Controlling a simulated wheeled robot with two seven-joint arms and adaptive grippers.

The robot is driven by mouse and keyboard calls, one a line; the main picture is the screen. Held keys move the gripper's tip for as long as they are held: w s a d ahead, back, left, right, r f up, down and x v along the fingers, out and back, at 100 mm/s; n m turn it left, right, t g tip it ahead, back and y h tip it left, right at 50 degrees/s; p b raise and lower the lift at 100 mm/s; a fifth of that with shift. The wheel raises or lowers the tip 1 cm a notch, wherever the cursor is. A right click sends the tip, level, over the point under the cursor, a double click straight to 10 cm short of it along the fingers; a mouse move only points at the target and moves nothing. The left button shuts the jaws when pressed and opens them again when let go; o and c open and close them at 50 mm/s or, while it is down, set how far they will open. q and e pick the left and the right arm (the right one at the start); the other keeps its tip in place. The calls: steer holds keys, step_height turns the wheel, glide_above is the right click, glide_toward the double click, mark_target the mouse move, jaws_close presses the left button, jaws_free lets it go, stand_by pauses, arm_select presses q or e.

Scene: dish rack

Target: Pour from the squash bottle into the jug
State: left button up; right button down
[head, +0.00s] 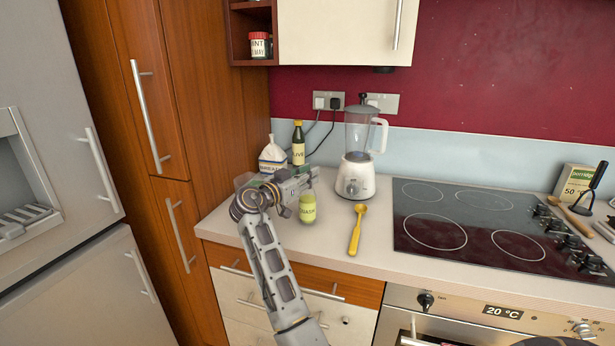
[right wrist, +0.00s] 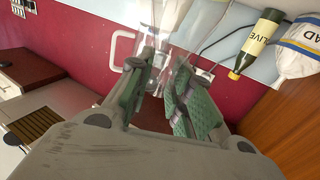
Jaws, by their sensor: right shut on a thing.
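The squash bottle (head: 307,208), pale green with a yellowish label, is upright over the counter. My right gripper (head: 303,184) is shut on it near its upper part. Whether its base touches the counter I cannot tell. In the right wrist view the green-padded fingers (right wrist: 163,82) show close together, with clear shapes behind them, and the bottle is not clearly seen. A clear vessel (head: 242,180), perhaps the jug, shows behind and left of my right wrist, partly hidden. My left gripper is not in view.
A blender (head: 356,175) stands right of the bottle, and a yellow spoon (head: 356,230) lies in front of it. An olive bottle (head: 298,146) and a bread bag (head: 272,155) stand behind. The hob (head: 465,215) is further right. A tall cabinet (head: 170,130) bounds the left.

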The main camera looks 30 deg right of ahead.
stand_by(0.3)
steer(key=shift+f+b, duration=0.2)
steer(key=shift+b, duration=0.1)
steer(key=c, duration=1.2)
jaws_free()
steer(key=shift+r, duration=4.95)
